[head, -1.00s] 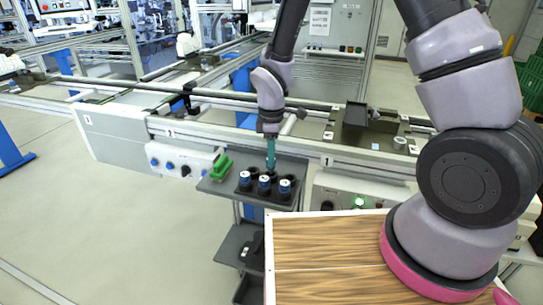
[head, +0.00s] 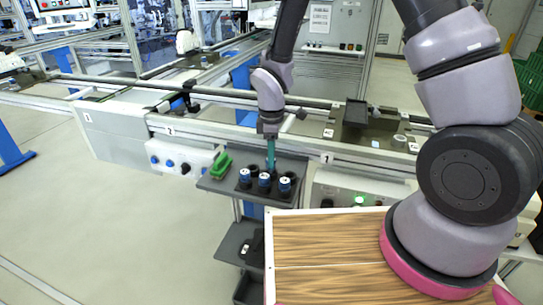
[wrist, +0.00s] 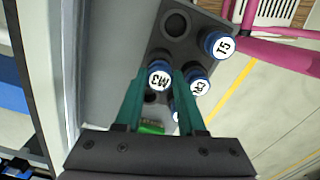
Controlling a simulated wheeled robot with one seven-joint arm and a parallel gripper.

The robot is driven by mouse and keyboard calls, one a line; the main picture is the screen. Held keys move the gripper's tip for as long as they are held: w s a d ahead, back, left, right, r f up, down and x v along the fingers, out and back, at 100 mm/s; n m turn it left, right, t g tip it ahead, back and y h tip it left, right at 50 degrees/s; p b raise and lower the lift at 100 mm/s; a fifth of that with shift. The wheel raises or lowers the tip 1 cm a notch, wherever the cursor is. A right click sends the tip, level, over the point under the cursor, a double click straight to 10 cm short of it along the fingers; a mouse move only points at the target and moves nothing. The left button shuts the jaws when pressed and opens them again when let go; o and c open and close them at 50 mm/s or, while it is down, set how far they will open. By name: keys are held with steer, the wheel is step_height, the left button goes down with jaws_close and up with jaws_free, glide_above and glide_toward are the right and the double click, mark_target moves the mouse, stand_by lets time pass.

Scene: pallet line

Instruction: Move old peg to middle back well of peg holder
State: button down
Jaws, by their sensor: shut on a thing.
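The peg holder (head: 216,186) is a dark tray with two rows of round wells. Three blue-topped pegs stand in its front row: left (head: 245,175), middle (head: 264,180) and right (head: 285,184). My gripper (head: 271,171) points down over the middle of the back row. In the wrist view, its teal fingers (wrist: 158,85) are shut on the old peg (wrist: 160,76), blue with a white labelled top. This peg is at the middle back well; its lower end is hidden, so I cannot tell if it is fully seated. One end back well (wrist: 176,23) is empty.
In the wrist view, pegs marked T5 (wrist: 219,45) and A3 (wrist: 199,86) stand close beside my fingers. A green object (head: 221,164) lies at the tray's left end. A conveyor rail (head: 300,148) runs behind the holder, and a wooden-topped surface (head: 325,240) is in front.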

steer(key=shift+f, duration=0.75)
stand_by(0.7)
jaws_free()
stand_by(0.5)
steer(key=shift+r, duration=0.1)
steer(key=shift+r, duration=3.4)
